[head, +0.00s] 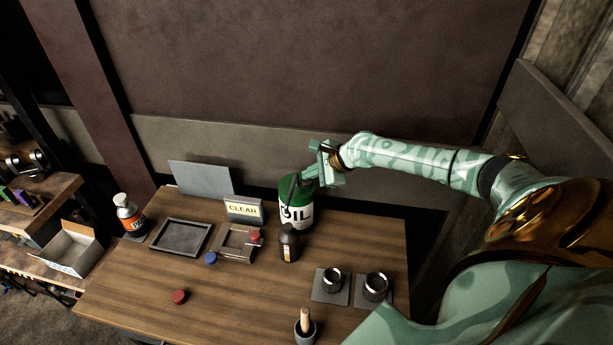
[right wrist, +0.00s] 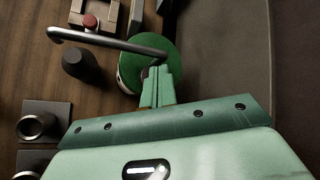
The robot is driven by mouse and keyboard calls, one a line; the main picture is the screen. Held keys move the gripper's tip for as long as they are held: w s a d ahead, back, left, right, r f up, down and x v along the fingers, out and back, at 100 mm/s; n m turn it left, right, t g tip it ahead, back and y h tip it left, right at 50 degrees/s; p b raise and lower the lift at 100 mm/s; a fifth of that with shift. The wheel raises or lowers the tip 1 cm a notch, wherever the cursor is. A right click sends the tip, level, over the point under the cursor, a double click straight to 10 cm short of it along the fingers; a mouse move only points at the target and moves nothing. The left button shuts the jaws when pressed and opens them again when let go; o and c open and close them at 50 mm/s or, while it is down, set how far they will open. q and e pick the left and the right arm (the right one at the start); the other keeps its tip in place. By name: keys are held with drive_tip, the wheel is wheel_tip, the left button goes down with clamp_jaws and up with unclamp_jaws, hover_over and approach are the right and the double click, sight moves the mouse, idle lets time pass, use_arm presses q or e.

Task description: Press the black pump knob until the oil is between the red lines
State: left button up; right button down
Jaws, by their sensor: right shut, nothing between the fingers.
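The green and white oil can (head: 302,216) stands at the back of the table, its label partly readable as "OIL". Its green top (right wrist: 176,48) and grey spout (right wrist: 105,41) show in the right wrist view. My right gripper (head: 306,174) is shut and empty over the can's top; its fingertips (right wrist: 157,70) also show in the right wrist view. The black knob is hidden or too small to make out, so I cannot tell contact. A dark bottle (head: 288,246) with a pale strip stands in front of the can, near the spout's end. Red lines and oil level are not readable. My left gripper is out of view.
A "CLEAR" sign (head: 243,210), a fixture with a red knob (head: 257,236), and a dark tray (head: 180,251) stand left of the can. An orange-labelled bottle (head: 130,217) is farther left. Two metal cups (head: 332,281) (head: 376,289) stand at right. The front left of the table is mostly clear.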

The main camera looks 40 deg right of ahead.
sight(311, 181)
drive_tip(key=shift+f, duration=0.55)
idle(0.6)
drive_tip(key=shift+r+p, duration=1.35)
drive_tip(key=shift+p, duration=0.15)
wheel_tip(311, 181, up, 5)
drive_tip(key=p, duration=0.6)
drive_tip(key=shift+r, duration=0.1)
